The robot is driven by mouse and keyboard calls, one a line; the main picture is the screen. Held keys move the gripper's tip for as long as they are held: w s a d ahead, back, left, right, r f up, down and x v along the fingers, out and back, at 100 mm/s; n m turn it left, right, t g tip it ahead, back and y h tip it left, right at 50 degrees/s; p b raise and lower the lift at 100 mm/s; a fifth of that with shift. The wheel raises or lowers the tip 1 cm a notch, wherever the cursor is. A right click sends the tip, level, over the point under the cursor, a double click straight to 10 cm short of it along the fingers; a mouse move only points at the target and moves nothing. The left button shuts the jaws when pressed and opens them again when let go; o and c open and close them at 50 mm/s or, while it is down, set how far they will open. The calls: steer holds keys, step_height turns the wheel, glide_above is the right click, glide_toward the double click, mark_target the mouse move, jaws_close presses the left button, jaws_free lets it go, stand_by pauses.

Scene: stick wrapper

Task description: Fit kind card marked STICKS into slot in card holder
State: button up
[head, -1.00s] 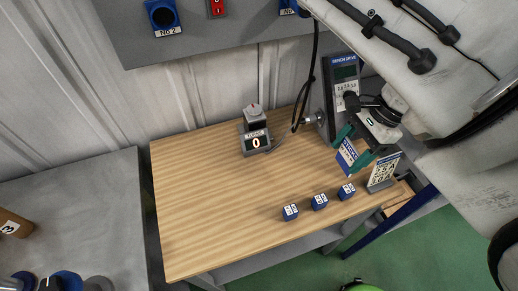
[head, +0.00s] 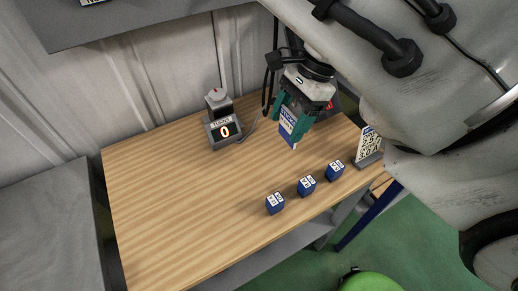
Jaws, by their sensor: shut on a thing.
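My gripper (head: 296,115) has teal fingers and is shut on the kind card (head: 288,126), a white and blue card with lettering, partly covered by the fingers. The card hangs tilted above the back right part of the wooden table (head: 180,200). A white printed card in a grey stand (head: 368,146) is at the table's right edge, apart from my gripper. I cannot tell whether this stand is the card holder; no empty slot shows clearly.
Three blue blocks with white labels (head: 275,203), (head: 307,186), (head: 335,170) stand in a row near the front edge. A grey counter with a lit 0 (head: 223,128) stands at the back, with a cable to its right. The left and middle of the table are clear.

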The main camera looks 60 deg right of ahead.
steer(key=shift+w+a+f+b, duration=0.1)
steer(key=shift+w+a+f, duration=0.1)
steer(key=shift+w+f, duration=1.1)
steer(key=shift+w+a+f+b, duration=0.1)
steer(key=shift+w+a+f, duration=0.15)
steer(key=shift+w+f, duration=1.1)
steer(key=shift+w+a+f+b, duration=0.15)
steer(key=shift+w+f, duration=0.4)
steer(key=shift+f, duration=1.5)
steer(key=shift+f, duration=0.1)
steer(key=shift+f, duration=0.1)
steer(key=o, duration=1.1)
